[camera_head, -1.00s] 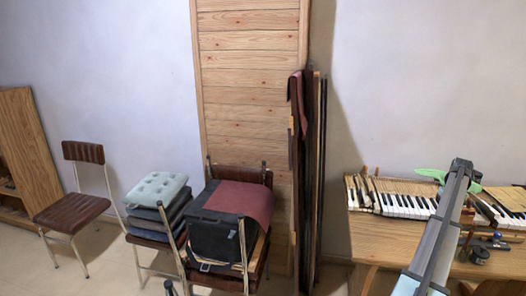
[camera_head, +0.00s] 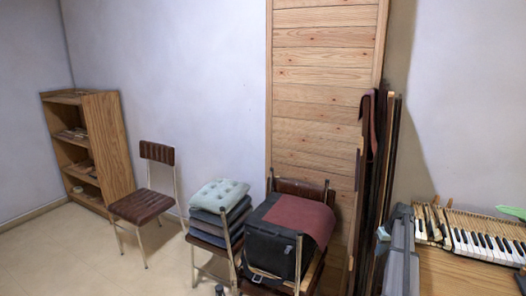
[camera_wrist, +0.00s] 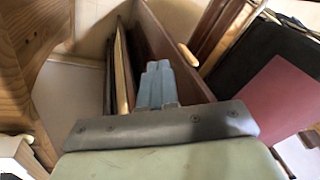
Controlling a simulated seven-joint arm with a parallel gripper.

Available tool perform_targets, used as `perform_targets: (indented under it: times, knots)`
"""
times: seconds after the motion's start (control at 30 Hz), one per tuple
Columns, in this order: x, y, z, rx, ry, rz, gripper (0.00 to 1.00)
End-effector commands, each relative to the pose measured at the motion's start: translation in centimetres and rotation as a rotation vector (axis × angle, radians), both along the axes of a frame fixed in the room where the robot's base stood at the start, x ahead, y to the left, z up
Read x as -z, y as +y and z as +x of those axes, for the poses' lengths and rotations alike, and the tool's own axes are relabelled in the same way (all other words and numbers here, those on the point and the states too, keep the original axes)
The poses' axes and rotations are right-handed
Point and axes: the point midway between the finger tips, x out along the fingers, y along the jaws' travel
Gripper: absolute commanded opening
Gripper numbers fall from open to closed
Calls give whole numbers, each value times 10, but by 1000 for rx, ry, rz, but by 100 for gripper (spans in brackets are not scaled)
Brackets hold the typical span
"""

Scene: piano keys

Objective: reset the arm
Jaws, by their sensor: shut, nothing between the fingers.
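My gripper (camera_wrist: 158,82) shows in the wrist view with its blue-grey fingers together and nothing between them. It points toward several long dark and wooden boards (camera_wrist: 122,65) standing below. In the head view my grey arm reaches in at the lower right, between the upright boards (camera_head: 376,170) and the piano keys (camera_head: 485,243). The keys lie on a wooden table (camera_head: 450,275) to the right of the arm. The gripper's contact with anything cannot be seen.
A chair (camera_head: 295,240) with a black and maroon load stands left of the boards. Stacked cushions (camera_head: 218,212), an empty chair (camera_head: 142,206) and a wooden shelf (camera_head: 108,150) are further left. Open floor lies at the front left.

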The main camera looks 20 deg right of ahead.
Motion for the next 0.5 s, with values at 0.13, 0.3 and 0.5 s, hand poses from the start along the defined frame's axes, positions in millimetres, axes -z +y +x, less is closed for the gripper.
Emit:
perform_targets:
  times: [0.13,0.3,0.5]
  knots:
    - [62,76,2,-27,59,33,0]
    - [125,152,-6,-46,133,59,0]
    - [189,237,-32,-69,222,76,0]
